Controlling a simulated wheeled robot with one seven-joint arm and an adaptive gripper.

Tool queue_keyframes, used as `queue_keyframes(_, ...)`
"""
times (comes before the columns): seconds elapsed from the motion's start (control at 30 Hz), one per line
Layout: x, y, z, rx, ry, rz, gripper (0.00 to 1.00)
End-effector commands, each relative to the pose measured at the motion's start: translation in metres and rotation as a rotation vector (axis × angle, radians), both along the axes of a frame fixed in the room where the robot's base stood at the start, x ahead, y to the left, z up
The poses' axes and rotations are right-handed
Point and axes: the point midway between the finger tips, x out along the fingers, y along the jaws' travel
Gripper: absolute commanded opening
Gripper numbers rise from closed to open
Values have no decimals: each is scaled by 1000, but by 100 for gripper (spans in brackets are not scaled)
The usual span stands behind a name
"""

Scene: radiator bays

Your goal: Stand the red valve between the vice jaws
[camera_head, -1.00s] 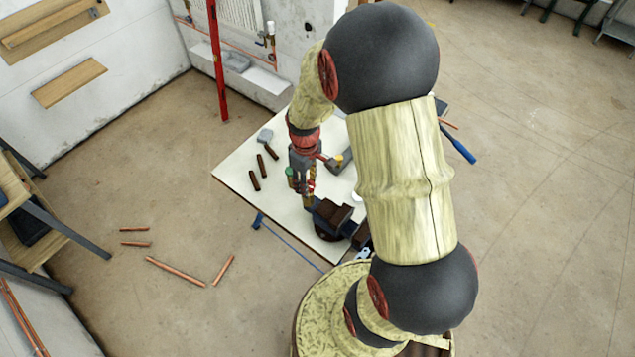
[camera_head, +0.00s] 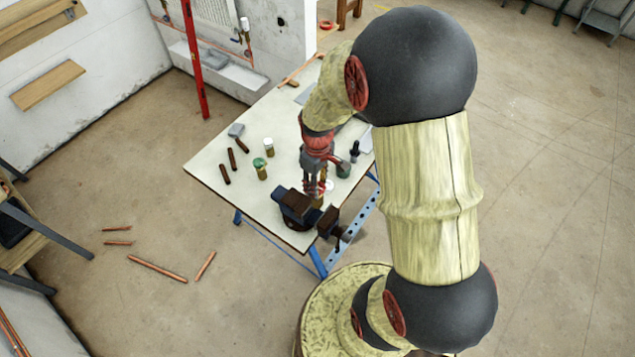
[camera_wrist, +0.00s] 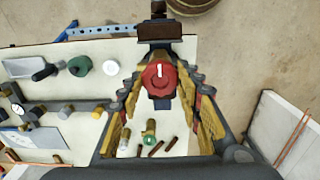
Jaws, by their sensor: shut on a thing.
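The red valve (camera_wrist: 158,76) has a round red cap marked with a white 1 in the wrist view. My gripper (camera_wrist: 159,82) is shut on it, one finger at each side. In the head view my gripper (camera_head: 316,188) is over the vice, with a brass-coloured part below the fingers. The vice has a dark jaw block on the left (camera_head: 296,203) and another on the right (camera_head: 327,221); a brown jaw (camera_wrist: 159,30) shows beyond the cap in the wrist view. The valve's lower end is hidden, so I cannot tell whether it touches the vice.
A green-capped valve (camera_head: 261,170) and a white-capped one (camera_head: 268,147) stand on the pale bench (camera_head: 225,195). Brown rods (camera_head: 228,165) and a grey block (camera_head: 236,130) lie left of them. A green round thing (camera_head: 343,170) and a black thing (camera_head: 355,149) are right of my gripper.

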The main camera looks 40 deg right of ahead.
Motion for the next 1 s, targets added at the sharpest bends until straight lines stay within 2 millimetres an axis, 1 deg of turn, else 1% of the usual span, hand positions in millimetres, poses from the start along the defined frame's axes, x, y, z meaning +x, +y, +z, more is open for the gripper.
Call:
queue_keyframes(0.1,1,0,-10,-1,-1,0,4)
queue_keyframes(1.0,1,0,-72,-1,-1,0,4)
